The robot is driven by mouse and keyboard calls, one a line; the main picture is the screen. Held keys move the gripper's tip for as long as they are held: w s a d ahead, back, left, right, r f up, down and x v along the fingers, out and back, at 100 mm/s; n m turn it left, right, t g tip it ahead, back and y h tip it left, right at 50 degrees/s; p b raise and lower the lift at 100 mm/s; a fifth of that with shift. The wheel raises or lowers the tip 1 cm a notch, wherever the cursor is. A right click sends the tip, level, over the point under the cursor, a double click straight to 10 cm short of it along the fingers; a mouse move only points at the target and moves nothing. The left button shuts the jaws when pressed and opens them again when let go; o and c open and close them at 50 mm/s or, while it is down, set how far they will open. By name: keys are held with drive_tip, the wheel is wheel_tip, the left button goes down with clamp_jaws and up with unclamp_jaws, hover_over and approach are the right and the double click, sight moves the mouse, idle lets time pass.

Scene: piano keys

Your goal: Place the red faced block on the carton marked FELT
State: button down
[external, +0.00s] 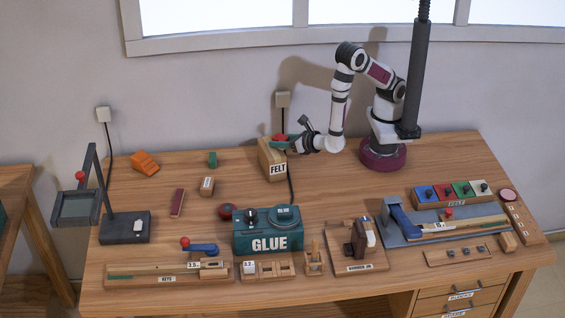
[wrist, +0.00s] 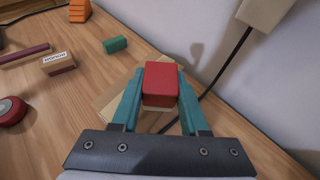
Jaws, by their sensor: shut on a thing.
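The carton marked FELT (external: 267,157) stands upright on the bench toward the back, with its label facing the external camera. My gripper (external: 281,139) is at the top of the carton. In the wrist view its two teal fingers (wrist: 160,92) are shut on the red faced block (wrist: 160,80), one on each side. The carton's tan top (wrist: 116,98) shows beneath the block and fingers. The block also shows as a small red patch in the external view (external: 280,137). I cannot tell whether the block touches the carton top.
A green block (wrist: 115,44), a labelled wooden block (wrist: 58,62) and a red round piece (wrist: 11,110) lie left of the carton. The teal GLUE box (external: 268,238) stands in front. A black cord (external: 291,185) runs behind the carton to the wall.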

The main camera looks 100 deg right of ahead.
sight(279, 137)
drive_tip(key=shift+r, duration=0.1)
drive_tip(key=r, duration=0.8)
drive_tip(key=shift+w+r, duration=0.2)
drive_tip(key=shift+r, duration=0.05)
drive_tip(key=w+f, duration=0.1)
drive_tip(key=f, duration=0.4)
drive_tip(key=w+f, duration=0.1)
drive_tip(key=f, duration=0.1)
drive_tip(key=shift+w+f, duration=0.3)
drive_tip(key=shift+f, duration=0.45)
drive_tip(key=shift+c, duration=2.1)
unclamp_jaws()
drive_tip(key=shift+f, duration=0.1)
